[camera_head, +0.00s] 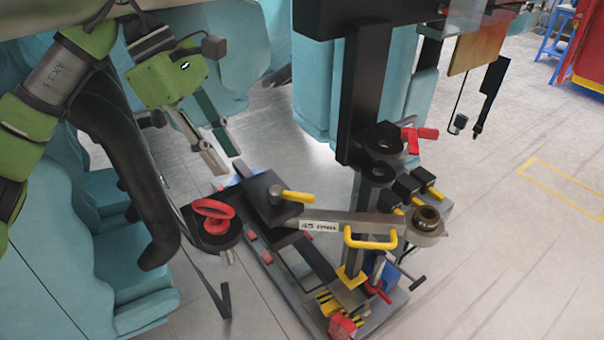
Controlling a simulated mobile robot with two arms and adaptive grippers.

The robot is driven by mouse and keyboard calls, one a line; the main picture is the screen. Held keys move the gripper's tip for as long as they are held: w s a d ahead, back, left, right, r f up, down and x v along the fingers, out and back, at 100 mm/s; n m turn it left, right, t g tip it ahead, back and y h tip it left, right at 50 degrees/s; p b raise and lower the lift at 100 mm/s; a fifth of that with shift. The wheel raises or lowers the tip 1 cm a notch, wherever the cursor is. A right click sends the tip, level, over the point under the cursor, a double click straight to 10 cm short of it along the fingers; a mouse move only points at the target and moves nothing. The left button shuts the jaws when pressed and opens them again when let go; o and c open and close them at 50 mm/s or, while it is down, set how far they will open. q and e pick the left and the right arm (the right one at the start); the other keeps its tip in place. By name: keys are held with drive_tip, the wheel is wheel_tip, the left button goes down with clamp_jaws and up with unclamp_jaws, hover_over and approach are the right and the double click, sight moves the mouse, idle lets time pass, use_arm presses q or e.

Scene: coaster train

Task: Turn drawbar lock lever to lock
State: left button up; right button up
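A grey drawbar (350,225) with a label on its side runs from a black block (264,212) to a round eye (428,222). A short yellow-handled lever (299,197) sits on top of the block and points right. A yellow U-shaped handle (370,243) is on the drawbar. A red-handled lever (421,134) stands by the black post at the upper right. I cannot tell from labels which one is the lock lever. My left gripper (227,164) is open and empty, above and left of the block, touching nothing. My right gripper is not in view.
A black vertical post (361,95) stands behind the drawbar. A red ring handle (213,209) sits left of the block. The grey base frame (390,310) carries black-and-yellow marks. Teal seats (70,240) line the left. Open floor (500,250) lies at right.

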use_arm(q)
drive_tip(key=shift+a+r, duration=0.15)
drive_tip(key=shift+s+d, duration=0.2)
drive_tip(key=shift+d, duration=0.15)
drive_tip(key=p, duration=0.4)
approach(306, 195)
drive_tip(key=shift+x, duration=1.15)
drive_tip(key=p+x, duration=0.1)
drive_tip(key=x, duration=0.3)
drive_tip(key=shift+d+f, duration=0.2)
drive_tip(key=shift+f, duration=0.15)
drive_tip(key=shift+d+f, duration=0.15)
drive_tip(key=shift+f, duration=0.2)
drive_tip(key=shift+c, duration=0.4)
clamp_jaws()
